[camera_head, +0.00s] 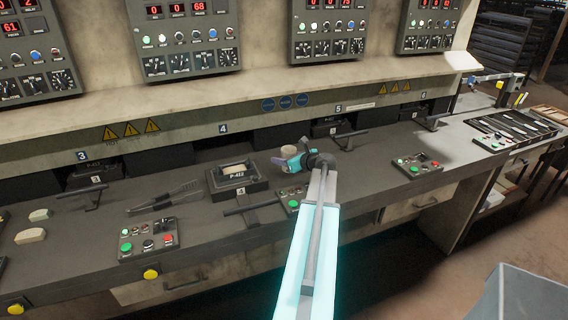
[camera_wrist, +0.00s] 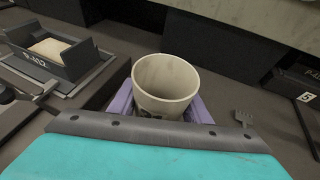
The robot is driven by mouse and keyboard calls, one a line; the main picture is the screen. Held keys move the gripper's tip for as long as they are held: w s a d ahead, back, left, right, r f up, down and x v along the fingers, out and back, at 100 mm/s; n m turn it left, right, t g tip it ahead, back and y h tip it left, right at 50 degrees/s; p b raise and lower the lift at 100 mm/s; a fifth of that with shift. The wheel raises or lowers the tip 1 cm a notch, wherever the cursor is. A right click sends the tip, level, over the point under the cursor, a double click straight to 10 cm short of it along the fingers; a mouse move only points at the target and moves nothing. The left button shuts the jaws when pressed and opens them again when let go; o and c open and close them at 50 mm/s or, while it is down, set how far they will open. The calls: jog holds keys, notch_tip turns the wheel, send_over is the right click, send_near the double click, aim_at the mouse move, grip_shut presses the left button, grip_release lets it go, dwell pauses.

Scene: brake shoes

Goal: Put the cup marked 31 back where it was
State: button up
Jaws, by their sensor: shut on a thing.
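My gripper (camera_head: 281,161) is over the dark bench between stations 4 and 5. It is shut on a pale cream cup (camera_head: 289,152). The wrist view shows the cup (camera_wrist: 164,85) upright, open end up and empty inside as far as I can see, between the two lilac fingers (camera_wrist: 165,104). A dark mark on the cup's near side is mostly hidden by my gripper, so I cannot read its number. I cannot tell whether the cup's base touches the bench.
A black tray labelled P-412 (camera_head: 213,189), holding a pale block (camera_head: 235,169), stands to the left. A small fork-shaped mark or item (camera_wrist: 243,117) is right of the cup.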

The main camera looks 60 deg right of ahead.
aim_at(283, 173)
dwell(0.3)
jog(key=shift+f+p, duration=0.8)
jog(key=shift+f, duration=0.95)
jog(key=shift+f, duration=0.2)
jog(key=o, duration=1.1)
jog(key=shift+r, duration=0.25)
jog(key=b+v, duration=0.3)
jog(key=v, duration=0.8)
jog(key=shift+f, duration=0.1)
jog(key=shift+s+a+r, duration=0.15)
jog(key=shift+s+r, duration=0.1)
jog(key=shift+s, duration=0.25)
